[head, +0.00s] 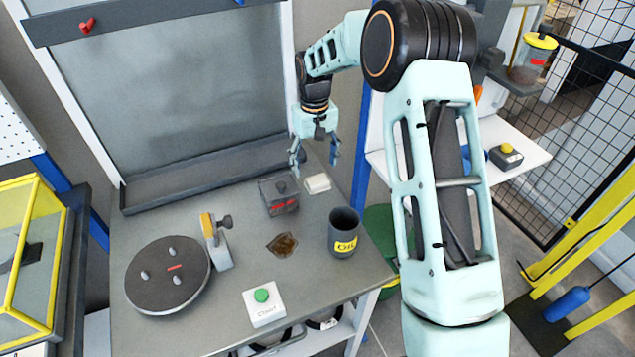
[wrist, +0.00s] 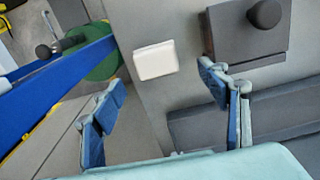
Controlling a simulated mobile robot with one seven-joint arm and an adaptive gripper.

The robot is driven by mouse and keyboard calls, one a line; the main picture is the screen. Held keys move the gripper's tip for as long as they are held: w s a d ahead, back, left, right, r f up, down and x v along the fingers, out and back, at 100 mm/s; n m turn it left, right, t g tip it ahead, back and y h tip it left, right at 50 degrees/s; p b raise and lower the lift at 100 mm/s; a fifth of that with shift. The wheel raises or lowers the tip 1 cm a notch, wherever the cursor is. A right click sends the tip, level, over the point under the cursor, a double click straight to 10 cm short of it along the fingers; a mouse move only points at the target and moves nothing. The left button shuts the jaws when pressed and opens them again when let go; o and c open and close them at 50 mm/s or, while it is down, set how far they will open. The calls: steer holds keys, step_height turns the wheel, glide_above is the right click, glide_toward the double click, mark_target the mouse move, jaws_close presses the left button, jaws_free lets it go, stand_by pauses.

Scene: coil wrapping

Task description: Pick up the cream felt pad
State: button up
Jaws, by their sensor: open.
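The cream felt pad (head: 318,183) is a small pale block lying flat on the grey bench near its right back edge. In the wrist view the pad (wrist: 155,61) is ahead of my fingertips, between their lines. My gripper (head: 315,160) is open and empty, above and just behind the pad in the head view. Its two blue-tipped fingers stand wide apart in the wrist view (wrist: 165,105). The gripper does not touch the pad.
A grey box with a dark knob (head: 279,196) stands close left of the pad. The dark OIL cup (head: 344,232) stands in front. A blue post (wrist: 70,65) runs beside the bench.

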mark_target(317, 179)
steer(key=f, duration=0.3)
steer(key=f+p, duration=0.1)
steer(key=shift+d+f, duration=0.3)
steer(key=c, duration=1.2)
